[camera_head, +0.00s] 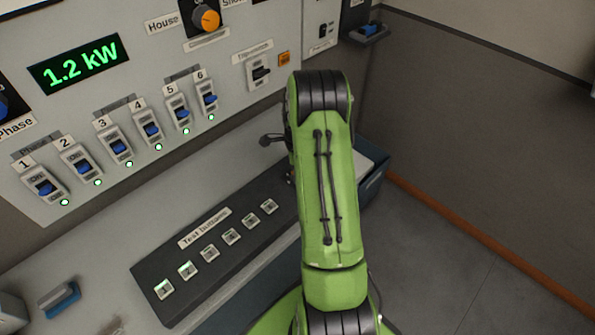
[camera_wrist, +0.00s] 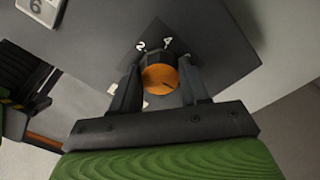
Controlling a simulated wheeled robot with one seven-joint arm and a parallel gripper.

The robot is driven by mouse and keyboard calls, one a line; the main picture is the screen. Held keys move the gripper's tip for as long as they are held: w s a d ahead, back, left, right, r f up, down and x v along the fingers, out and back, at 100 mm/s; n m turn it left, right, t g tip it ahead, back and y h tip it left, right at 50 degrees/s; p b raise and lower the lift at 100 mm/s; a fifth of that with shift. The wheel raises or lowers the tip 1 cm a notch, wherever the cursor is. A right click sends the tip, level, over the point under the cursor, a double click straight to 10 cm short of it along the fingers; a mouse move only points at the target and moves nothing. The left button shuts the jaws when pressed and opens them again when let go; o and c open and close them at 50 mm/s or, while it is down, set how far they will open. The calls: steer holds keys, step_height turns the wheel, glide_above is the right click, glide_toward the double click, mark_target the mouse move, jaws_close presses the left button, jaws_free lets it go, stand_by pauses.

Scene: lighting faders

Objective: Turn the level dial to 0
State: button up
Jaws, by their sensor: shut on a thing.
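In the wrist view, a round dial with an orange face (camera_wrist: 160,79) and a dark body stands on a dark square plate (camera_wrist: 205,62). White numerals 2 and 4 show on the plate just beyond the dial. A small dark mark shows on the right part of the orange face. My gripper (camera_wrist: 159,88) is shut on this dial, one finger on each side. In the head view my green arm hides the gripper and this dial. No label naming the dial is readable, and the 0 mark is not visible.
In the head view, a panel (camera_head: 226,54) holds numbered blue switches with lit green lamps, a 1.2 kW display (camera_head: 79,64) and an orange House knob (camera_head: 207,18). A dark strip of test buttons (camera_head: 212,250) lies below. Open floor (camera_head: 470,265) is at the right.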

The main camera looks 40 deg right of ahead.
steer(key=n, duration=0.5)
steer(key=shift+n+b, duration=0.3)
steer(key=shift+b, duration=0.1)
steer(key=n, duration=0.5)
steer(key=shift+b, duration=0.3)
steer(key=n, duration=0.5)
steer(key=shift+n, duration=0.4)
steer(key=n+b, duration=0.1)
steer(key=n, duration=0.4)
steer(key=shift+n, duration=0.3)
steer(key=n, duration=0.5)
steer(key=shift+b, duration=0.35)
steer(key=n, duration=0.5)
steer(key=shift+n+b, duration=0.4)
steer(key=n+b, duration=0.1)
steer(key=n, duration=0.4)
steer(key=n+b, duration=0.1)
steer(key=n, duration=0.4)
steer(key=shift+n+b, duration=0.3)
steer(key=shift+b, duration=0.1)
steer(key=shift+r, duration=0.1)
